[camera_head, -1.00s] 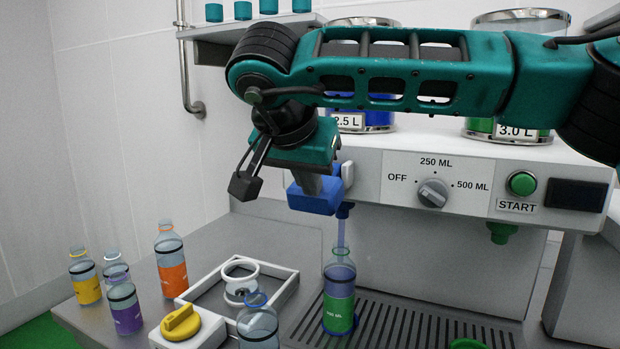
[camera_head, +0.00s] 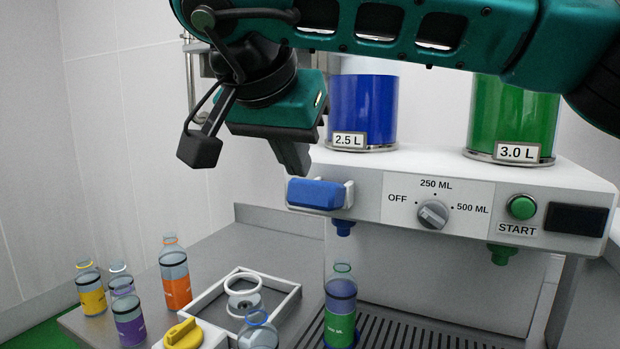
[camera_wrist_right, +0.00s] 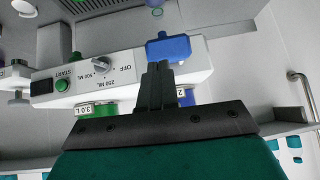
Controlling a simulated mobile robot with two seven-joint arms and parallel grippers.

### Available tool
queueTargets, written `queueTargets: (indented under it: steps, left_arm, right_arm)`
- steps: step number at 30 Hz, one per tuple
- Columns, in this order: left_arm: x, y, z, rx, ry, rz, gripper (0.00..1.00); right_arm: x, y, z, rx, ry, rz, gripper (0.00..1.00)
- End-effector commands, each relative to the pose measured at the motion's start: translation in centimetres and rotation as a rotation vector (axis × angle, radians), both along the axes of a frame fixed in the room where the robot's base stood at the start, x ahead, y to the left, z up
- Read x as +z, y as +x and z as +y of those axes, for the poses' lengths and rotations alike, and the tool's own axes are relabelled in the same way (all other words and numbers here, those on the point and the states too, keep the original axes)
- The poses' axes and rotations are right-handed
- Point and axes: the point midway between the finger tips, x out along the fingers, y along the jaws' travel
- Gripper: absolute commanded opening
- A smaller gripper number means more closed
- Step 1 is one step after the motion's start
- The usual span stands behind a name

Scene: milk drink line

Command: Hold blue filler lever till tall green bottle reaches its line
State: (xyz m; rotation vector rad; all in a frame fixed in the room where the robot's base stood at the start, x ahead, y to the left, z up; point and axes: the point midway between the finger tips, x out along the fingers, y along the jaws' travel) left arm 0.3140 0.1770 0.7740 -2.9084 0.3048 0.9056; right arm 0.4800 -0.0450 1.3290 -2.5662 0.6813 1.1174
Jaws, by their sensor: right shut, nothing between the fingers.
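The blue filler lever (camera_head: 316,193) sits at the left end of the filler's front, above the blue nozzle (camera_head: 343,227). It also shows in the right wrist view (camera_wrist_right: 168,47). My right gripper (camera_head: 294,166) is shut and empty, just above the lever in the head view. In the right wrist view its fingers (camera_wrist_right: 158,72) point towards the lever; I cannot tell if they touch it. The tall green-labelled bottle (camera_head: 340,315) stands upright on the drip grate under the blue nozzle, with no stream falling into it. My left gripper is not in view.
The dial (camera_head: 433,214) and green START button (camera_head: 522,207) are to the right. Bottles with orange (camera_head: 176,285), yellow (camera_head: 92,298) and purple (camera_head: 130,330) labels stand on the left. A white frame (camera_head: 291,301) and yellow knob (camera_head: 183,334) lie between. Blue (camera_head: 362,100) and green (camera_head: 512,120) tanks stand above.

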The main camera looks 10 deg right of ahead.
Motion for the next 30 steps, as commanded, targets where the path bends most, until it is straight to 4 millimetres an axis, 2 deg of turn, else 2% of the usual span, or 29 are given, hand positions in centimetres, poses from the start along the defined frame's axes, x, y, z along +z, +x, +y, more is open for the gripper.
queueTargets:
  steps: [3, 9, 30]
  left_arm:
    - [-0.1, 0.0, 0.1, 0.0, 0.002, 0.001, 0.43]
    - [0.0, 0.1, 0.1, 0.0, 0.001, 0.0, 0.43]
    - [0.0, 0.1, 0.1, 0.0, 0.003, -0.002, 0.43]
  right_arm:
    - [1.5, -1.2, 0.7, -0.001, 0.001, -0.002, 0.0]
    - [2.5, -2.3, 1.2, -0.001, 0.0, 0.0, 0.0]
    - [2.6, -2.3, 1.2, -0.001, 0.001, 0.001, 0.0]
